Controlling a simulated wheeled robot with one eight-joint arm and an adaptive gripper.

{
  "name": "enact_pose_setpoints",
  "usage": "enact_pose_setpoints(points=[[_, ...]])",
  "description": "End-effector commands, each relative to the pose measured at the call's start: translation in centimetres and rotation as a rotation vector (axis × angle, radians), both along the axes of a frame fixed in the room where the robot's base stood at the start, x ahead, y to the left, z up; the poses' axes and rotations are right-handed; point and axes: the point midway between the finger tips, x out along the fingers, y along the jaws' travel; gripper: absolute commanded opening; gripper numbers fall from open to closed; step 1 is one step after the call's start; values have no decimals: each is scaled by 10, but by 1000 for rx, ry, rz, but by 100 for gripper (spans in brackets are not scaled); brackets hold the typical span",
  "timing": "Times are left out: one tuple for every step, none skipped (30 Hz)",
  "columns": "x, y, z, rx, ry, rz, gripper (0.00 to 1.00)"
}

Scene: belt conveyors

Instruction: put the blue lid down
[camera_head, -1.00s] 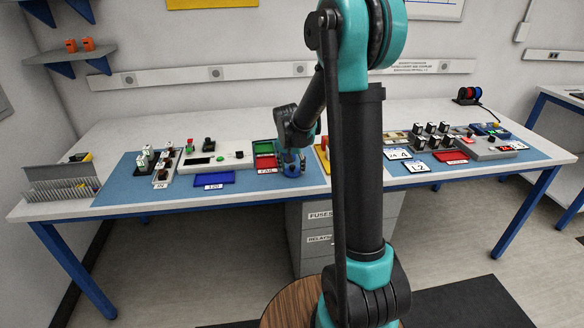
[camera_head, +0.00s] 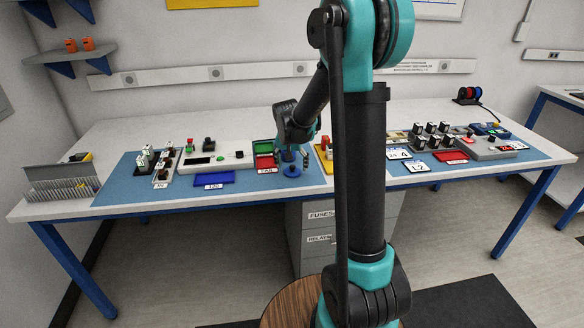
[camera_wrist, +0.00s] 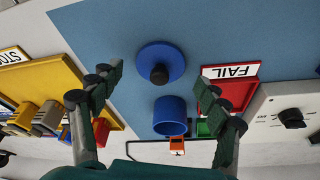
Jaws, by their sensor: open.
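The blue lid (camera_wrist: 161,62), a round disc with a dark knob, lies flat on the blue mat in the wrist view. It also shows in the head view (camera_head: 292,171), just below my gripper. A blue cylindrical container (camera_wrist: 171,116) stands beside the lid, apart from it. My gripper (camera_wrist: 160,80) is open, its two fingers spread wide on either side of the lid and container, touching neither as far as I can see. In the head view my gripper (camera_head: 291,155) hangs over the mat near the red tray.
A red tray marked FAIL (camera_head: 266,163) and a blue tray (camera_head: 213,178) lie to the left. A yellow tray (camera_wrist: 75,85) lies on the other side. A white panel with a dial (camera_wrist: 285,115) is near one finger. Blue mat (camera_wrist: 215,30) beyond the lid is clear.

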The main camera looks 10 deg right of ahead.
Motion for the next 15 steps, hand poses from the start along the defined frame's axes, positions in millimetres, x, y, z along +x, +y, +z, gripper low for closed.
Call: enact_pose_setpoints(points=[[-3,1,8,0,0,1,76],[-5,2,13,0,0,1,76],[-7,2,20,0,0,1,76],[-8,3,26,0,0,1,76],[-10,4,32,0,0,0,76],[-12,4,40,0,0,0,76],[-14,5,45,0,0,0,76],[-16,6,51,0,0,0,76],[-18,7,58,0,0,0,76],[-19,7,64,0,0,0,76],[-21,8,69,0,0,0,76],[-22,9,75,0,0,0,76],[-24,9,79,0,0,0,76],[-25,10,83,0,0,1,76],[-26,10,88,0,0,1,76]])
